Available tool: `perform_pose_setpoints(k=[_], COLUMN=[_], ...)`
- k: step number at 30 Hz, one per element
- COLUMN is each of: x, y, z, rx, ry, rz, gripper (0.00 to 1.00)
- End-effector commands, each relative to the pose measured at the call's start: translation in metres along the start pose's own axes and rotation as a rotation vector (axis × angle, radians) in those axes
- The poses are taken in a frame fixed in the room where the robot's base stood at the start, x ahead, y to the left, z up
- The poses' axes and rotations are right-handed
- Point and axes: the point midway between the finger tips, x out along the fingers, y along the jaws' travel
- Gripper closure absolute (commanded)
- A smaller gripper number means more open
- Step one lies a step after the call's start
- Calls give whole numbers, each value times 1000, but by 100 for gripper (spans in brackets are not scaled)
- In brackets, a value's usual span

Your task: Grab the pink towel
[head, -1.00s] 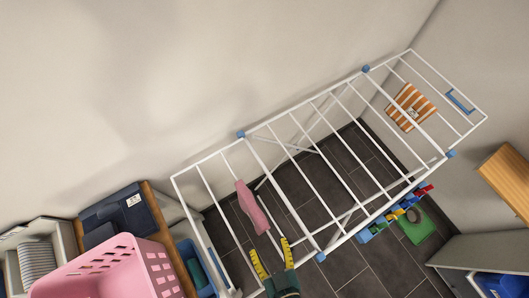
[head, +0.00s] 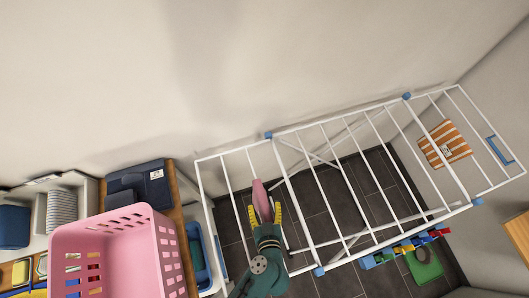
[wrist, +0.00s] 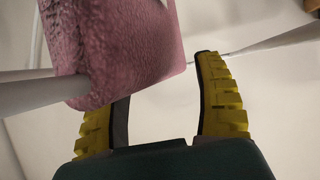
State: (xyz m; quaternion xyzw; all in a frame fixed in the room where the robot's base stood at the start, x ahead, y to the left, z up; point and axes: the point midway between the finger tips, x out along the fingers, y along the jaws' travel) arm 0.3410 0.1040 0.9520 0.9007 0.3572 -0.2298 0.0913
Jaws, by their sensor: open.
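The pink towel (head: 261,196) hangs over a bar near the left end of the white drying rack (head: 330,186). In the wrist view the towel (wrist: 120,50) is large and close, draped over a white bar. My gripper (head: 264,214) is open, with yellow fingers, right at the towel's near end in the head view. In the wrist view the open fingers (wrist: 160,110) point towards the towel; its lower edge overlaps the left finger, and the right finger is clear beside it. I cannot tell whether either finger touches it.
An orange-striped cloth (head: 445,144) hangs at the rack's right end. A pink basket (head: 108,235) stands to the left, close to my arm.

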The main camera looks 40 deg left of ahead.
Motion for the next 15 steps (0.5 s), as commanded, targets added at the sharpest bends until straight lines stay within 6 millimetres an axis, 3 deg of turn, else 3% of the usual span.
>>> perform_pose_setpoints(k=[3,10,15], x=[14,16,16], y=[0,0,0], z=[0,1,1], rx=[-1,1,1], ry=[0,0,0], rz=[-2,1,1], gripper=[31,31,61])
